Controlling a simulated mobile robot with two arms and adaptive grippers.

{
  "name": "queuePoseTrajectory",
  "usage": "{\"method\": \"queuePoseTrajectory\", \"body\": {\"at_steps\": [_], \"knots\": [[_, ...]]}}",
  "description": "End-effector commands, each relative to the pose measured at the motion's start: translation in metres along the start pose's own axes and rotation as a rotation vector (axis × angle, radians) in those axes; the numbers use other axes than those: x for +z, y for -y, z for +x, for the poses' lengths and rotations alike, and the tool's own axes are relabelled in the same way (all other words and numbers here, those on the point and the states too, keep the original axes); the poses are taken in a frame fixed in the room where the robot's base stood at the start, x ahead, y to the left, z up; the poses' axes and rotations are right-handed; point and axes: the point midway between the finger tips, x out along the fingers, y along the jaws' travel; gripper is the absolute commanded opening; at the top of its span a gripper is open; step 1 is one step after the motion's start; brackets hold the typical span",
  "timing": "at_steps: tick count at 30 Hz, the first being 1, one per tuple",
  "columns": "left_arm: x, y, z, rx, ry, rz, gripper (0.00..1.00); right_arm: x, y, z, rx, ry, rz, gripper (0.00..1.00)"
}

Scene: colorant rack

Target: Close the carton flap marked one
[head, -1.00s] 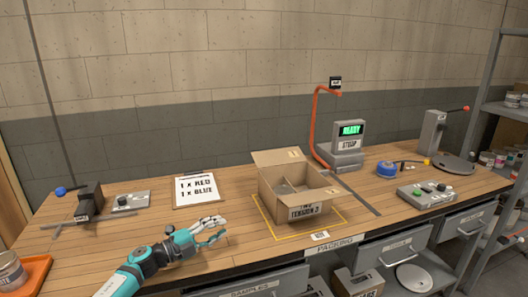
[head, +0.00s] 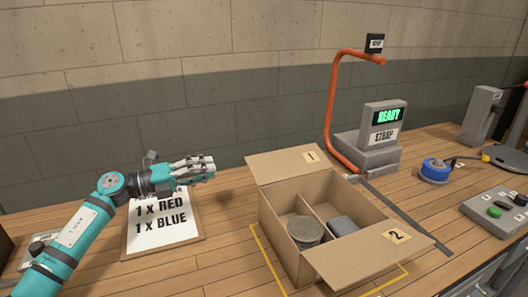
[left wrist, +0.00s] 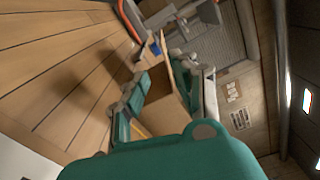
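An open cardboard carton (head: 285,230) stands on the bench in the head view. Its flap marked 1 (head: 283,168) is open at the back, leaning up and outward. The flap marked 2 (head: 365,255) is folded outward at the front right. A divider splits the inside; a grey round can (head: 305,231) and a dark grey item (head: 342,225) sit inside. My left gripper (head: 210,168) is raised left of flap one, fingers pointing toward it and apart from it. In the left wrist view its fingers are spread, with the carton (left wrist: 163,117) seen between them. My right gripper is not in view.
An order sheet reading 1 x RED, 1 x BLUE (head: 162,228) lies below my left arm. Blue tape (head: 435,170) and a button box (head: 495,213) are at the right.

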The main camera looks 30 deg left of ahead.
Motion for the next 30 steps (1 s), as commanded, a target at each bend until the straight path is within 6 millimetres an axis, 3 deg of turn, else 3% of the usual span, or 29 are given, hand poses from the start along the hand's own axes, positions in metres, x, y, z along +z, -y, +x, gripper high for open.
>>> {"method": "queuePoseTrajectory", "body": {"at_steps": [5,21,30], "knots": [[0.000,0.003,0.015,-0.001,-0.004,0.004,0.27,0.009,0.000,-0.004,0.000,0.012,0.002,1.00],[0.000,0.004,0.130,-0.004,-0.002,0.001,0.27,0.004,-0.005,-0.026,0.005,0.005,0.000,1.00],[-0.001,0.001,0.169,-0.001,-0.003,0.003,0.27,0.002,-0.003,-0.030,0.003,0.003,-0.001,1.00]]}}
